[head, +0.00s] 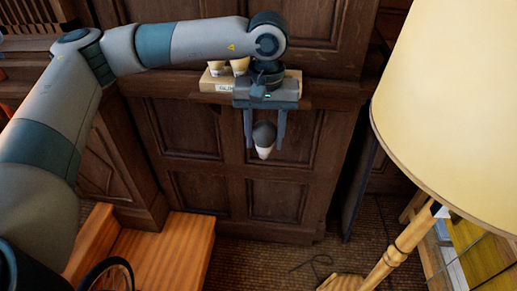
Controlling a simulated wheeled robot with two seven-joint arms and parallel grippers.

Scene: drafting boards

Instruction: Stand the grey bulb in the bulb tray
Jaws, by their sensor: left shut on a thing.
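The grey bulb (264,134) hangs between the fingers of my left gripper (264,146), grey globe up and white base down. My left gripper points down and is shut on it, in front of the dark wooden cabinet. The bulb tray (208,86), a pale wooden block with a label on its front, sits on the cabinet's ledge, above and behind the bulb in the picture. White bulbs (215,68) stand in its left part. My gripper and wrist hide much of the tray's middle. My right gripper is not in view.
A lamp with a cream shade (455,100) and bamboo-like pole (405,245) stands at the right. The panelled cabinet (205,140) fills the middle. An orange wooden piece (165,250) and part of a wheel lie low at the left. A cable (312,265) lies on the carpet.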

